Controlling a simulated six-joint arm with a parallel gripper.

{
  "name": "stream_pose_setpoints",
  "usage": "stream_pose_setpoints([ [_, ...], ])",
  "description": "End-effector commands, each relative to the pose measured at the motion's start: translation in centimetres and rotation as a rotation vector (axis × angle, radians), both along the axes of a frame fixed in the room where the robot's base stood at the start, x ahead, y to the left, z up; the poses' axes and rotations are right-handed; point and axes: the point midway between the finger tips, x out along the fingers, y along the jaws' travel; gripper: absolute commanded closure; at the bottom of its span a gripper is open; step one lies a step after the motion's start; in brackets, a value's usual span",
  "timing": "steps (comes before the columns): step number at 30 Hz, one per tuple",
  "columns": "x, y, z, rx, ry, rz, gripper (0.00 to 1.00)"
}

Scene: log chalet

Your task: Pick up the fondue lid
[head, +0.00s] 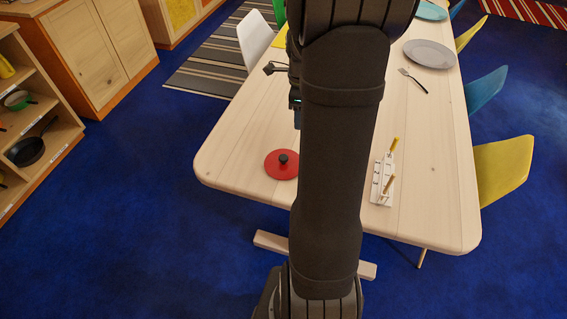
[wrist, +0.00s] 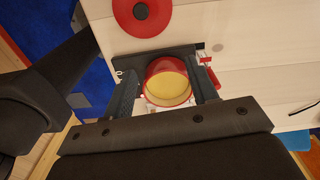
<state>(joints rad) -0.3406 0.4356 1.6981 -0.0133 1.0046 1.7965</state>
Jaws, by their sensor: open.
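The fondue lid (head: 282,164) is a flat red disc with a black knob, lying on the wooden table near its left front edge. It also shows at the top of the wrist view (wrist: 141,16). My gripper (wrist: 160,64) is open, with one finger at each side of a red pot with yellow contents (wrist: 168,82) in that picture. The lid lies beyond the fingers, apart from them. I cannot tell how high the fingers are above the pot. In the head view my arm hides the pot and most of the gripper.
On the table (head: 235,150), a small white rack (head: 382,182) with yellow and wooden pieces stands right of my arm. A fork (head: 413,80) and a grey plate (head: 430,53) lie farther back. Yellow (head: 502,168) and blue (head: 485,95) chairs line the right side.

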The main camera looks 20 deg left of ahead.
Motion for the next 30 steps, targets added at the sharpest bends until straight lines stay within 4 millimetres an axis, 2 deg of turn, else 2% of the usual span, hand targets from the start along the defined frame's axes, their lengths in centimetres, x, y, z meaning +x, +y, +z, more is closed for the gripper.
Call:
stream_pose_setpoints([
  [1, -1.0, 1.2, 0.4, 0.003, 0.0, -0.037, 0.47],
  [3, -2.1, 2.2, 0.7, 0.006, 0.004, -0.092, 0.47],
  [7, -3.1, 3.1, 1.0, 0.009, 0.006, -0.151, 0.47],
  [10, -3.3, 3.3, 0.2, 0.009, 0.008, -0.165, 0.47],
  [24, -3.3, 3.2, -9.2, 0.008, 0.009, -0.164, 0.47],
  [30, -3.2, 3.3, -11.0, 0.009, 0.007, -0.164, 0.47],
])
